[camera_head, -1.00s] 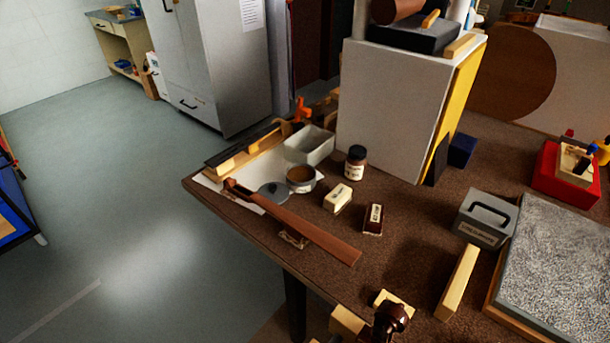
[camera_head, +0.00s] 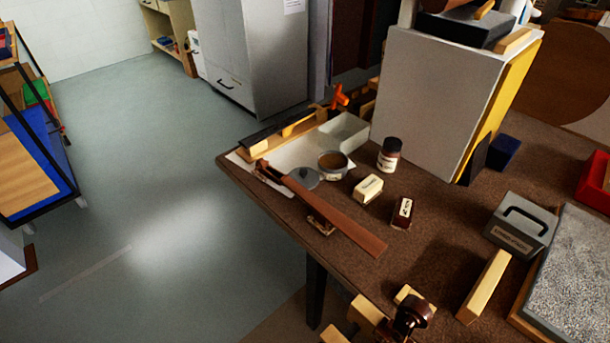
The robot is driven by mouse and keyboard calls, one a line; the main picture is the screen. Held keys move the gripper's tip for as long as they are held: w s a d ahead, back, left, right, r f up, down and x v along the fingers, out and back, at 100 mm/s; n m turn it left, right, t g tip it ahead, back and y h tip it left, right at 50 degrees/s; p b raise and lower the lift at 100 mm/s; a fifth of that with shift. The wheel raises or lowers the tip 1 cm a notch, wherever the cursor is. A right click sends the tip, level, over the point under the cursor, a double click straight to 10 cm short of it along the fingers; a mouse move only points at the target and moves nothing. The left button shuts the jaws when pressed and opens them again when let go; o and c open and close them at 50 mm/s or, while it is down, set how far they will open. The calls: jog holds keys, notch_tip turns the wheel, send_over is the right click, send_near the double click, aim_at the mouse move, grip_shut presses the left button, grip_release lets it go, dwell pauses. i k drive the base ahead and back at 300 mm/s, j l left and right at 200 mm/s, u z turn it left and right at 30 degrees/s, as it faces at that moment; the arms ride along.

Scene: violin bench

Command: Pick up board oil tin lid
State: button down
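A round grey lid with a small knob (camera_head: 304,178) lies near the left end of the dark brown workbench (camera_head: 440,220). I take it for the board oil tin lid. Just to its right stands a round open tin (camera_head: 333,165) with brown contents and a pale label. A long brown fingerboard (camera_head: 340,222) runs diagonally in front of the lid and hides part of its near edge. My gripper is not in view.
A grey tray (camera_head: 345,131) stands behind the tin. A dark bottle (camera_head: 389,155), a cream block (camera_head: 368,189) and a small dark red box (camera_head: 403,212) stand to the right. A tall grey box (camera_head: 430,95) rises behind. Open floor (camera_head: 170,220) lies left of the bench.

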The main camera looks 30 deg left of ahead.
aim_at(309, 178)
jog(key=i+j+u, duration=0.1)
jog(key=j+u, duration=0.3)
jog(key=i+j+u, duration=0.15)
jog(key=j+u, duration=0.2)
jog(key=i+j+u, duration=0.2)
jog(key=u, duration=0.2)
jog(key=j, duration=0.1)
